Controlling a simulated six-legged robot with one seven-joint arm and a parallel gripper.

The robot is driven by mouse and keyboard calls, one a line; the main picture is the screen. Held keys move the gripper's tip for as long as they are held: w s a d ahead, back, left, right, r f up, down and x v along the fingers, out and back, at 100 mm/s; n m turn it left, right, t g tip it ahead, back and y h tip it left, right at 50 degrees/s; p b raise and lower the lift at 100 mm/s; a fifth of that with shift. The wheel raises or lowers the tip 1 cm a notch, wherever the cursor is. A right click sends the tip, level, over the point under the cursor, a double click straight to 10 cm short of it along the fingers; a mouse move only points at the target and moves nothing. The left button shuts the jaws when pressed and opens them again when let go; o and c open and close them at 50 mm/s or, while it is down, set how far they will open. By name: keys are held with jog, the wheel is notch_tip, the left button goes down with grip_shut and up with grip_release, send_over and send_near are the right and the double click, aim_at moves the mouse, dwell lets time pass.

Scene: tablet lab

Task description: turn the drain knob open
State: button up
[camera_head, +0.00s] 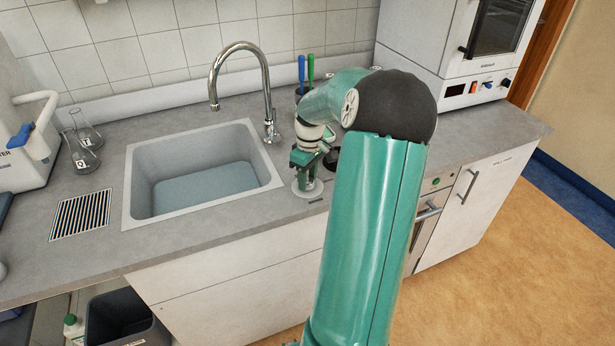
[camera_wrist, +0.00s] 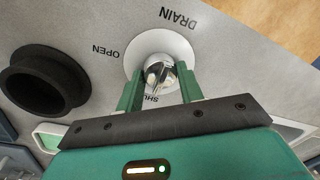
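The drain knob (camera_wrist: 157,72) is a shiny metal knob on a white round plate (camera_wrist: 135,58) in the wrist view. The plate also shows in the head view (camera_head: 307,188), on the counter right of the sink. "DRAIN" and "OPEN" are printed beside the plate; "SHUT" is partly hidden near my fingers. The knob's grip seems to lie towards "SHUT", but its exact angle is unclear. My gripper (camera_wrist: 158,70) points down with its green fingers on either side of the knob, with narrow gaps visible. In the head view my gripper (camera_head: 306,160) is partly hidden by my arm.
The grey sink (camera_head: 205,185) holds what looks like water. A chrome faucet (camera_head: 240,62) rises behind it. Screwdriver-like tools (camera_head: 311,70) stand behind my arm. A dark round holder (camera_wrist: 45,85) is close left of the plate. Flasks (camera_head: 83,145) stand far left.

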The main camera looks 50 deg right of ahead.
jog(key=shift+c, duration=0.8)
jog(key=m, duration=0.2)
jog(key=shift+m, duration=0.4)
jog(key=m, duration=0.6)
jog(key=shift+t, duration=0.3)
jog(key=m, duration=0.4)
jog(key=shift+s+m+h, duration=0.1)
jog(key=shift+m+h, duration=0.2)
jog(key=shift+m, duration=2.2)
